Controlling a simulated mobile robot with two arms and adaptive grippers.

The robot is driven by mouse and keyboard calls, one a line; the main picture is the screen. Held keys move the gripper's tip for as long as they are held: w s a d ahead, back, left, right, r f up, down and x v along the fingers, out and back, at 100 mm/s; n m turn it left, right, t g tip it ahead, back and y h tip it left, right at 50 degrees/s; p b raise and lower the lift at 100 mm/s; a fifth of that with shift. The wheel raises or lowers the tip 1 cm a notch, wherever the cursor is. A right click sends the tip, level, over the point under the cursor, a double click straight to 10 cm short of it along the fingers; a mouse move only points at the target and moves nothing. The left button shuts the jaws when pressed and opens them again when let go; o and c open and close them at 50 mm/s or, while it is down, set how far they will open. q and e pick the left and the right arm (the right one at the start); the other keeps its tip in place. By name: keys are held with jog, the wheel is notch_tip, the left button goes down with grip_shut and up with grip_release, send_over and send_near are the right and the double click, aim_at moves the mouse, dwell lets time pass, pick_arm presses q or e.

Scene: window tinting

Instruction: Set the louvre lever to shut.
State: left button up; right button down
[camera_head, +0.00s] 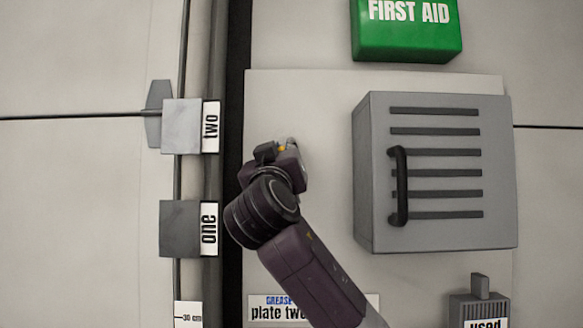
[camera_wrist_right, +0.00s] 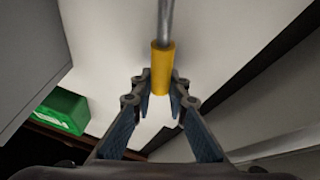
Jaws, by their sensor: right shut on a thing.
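My right gripper (camera_head: 278,152) is in front of the pale wall plate, between the dark vertical gap and the louvred box. In the right wrist view its fingers (camera_wrist_right: 161,88) are closed around the yellow end of a grey metal rod. I take this rod to be the louvre lever; its yellow grip (camera_wrist_right: 162,66) and grey shaft (camera_wrist_right: 166,20) show there. In the head view only a small bit of yellow (camera_head: 282,148) shows, and the gripper hides most of the lever. The lever's set position cannot be read. My left gripper is not in view.
A grey box with dark slots and a black handle (camera_head: 399,186) stands right of my right arm. A green first aid box (camera_head: 407,30) is above it. Blocks labelled two (camera_head: 182,126) and one (camera_head: 182,228) are on the left. A "used" holder (camera_head: 479,308) is at lower right.

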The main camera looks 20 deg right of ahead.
jog(key=w+a+f+n+y+b, duration=0.1)
jog(key=a+f+n+y, duration=0.4)
jog(key=n, duration=0.8)
jog(key=shift+w+a+f+n+t+y+b, duration=0.4)
jog(key=shift+a+y, duration=0.5)
jog(key=shift+y, duration=0.5)
jog(key=shift+w, duration=0.15)
jog(key=c, duration=2)
grip_release()
jog(key=shift+o, duration=0.8)
jog(key=shift+r, duration=0.1)
jog(key=shift+s, duration=0.2)
jog(key=v, duration=1.1)
jog(key=shift+s, duration=0.35)
